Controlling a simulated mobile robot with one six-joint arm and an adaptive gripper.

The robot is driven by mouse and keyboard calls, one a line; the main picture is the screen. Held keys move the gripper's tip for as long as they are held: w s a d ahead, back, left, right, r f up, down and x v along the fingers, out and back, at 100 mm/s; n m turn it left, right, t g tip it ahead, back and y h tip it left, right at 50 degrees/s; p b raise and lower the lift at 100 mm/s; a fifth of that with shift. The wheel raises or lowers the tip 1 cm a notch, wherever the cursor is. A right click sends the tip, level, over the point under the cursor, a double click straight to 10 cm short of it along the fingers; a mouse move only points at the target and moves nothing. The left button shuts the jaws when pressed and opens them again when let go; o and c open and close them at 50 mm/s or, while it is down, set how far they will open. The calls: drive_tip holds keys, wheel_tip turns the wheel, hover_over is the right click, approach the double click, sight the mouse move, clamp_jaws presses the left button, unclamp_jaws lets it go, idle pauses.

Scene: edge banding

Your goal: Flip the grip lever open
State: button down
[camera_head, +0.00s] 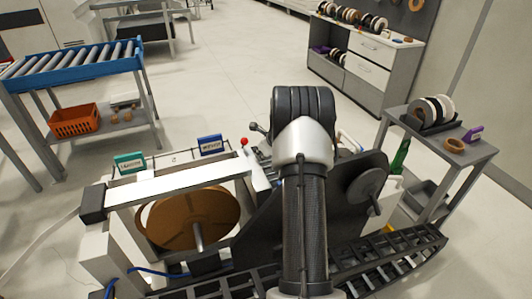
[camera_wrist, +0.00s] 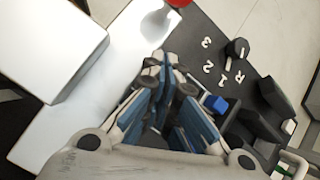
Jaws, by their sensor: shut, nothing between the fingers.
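My gripper (camera_wrist: 165,68) is shut and empty in the wrist view, its fingertips close together above the machine's dark panel. In the head view my arm hides it. A red ball knob (camera_head: 244,141) stands on the edge banding machine; its edge shows at the top of the wrist view (camera_wrist: 179,2). A black-knobbed lever (camera_head: 255,128) is just behind it; a black knob (camera_wrist: 237,47) lies right of my fingers, beside the white marks 3, 2, 1 and R. I cannot tell for sure which is the grip lever. A small blue part (camera_wrist: 214,103) is right of my fingers.
The machine's white bed (camera_head: 175,185) and a brown tape reel (camera_head: 190,215) are at left. A dark plate with a grey disc (camera_head: 367,184) stands right of my arm. A side table (camera_head: 470,155) holds rolls at right.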

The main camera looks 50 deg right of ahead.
drive_tip(key=shift+w+r, duration=0.25)
drive_tip(key=shift+w, duration=0.35)
drive_tip(key=shift+w+r, duration=0.25)
drive_tip(key=shift+w, duration=0.35)
drive_tip(key=shift+w+r, duration=0.25)
drive_tip(key=shift+w, duration=0.35)
drive_tip(key=shift+w+r, duration=0.1)
drive_tip(key=shift+r, duration=0.05)
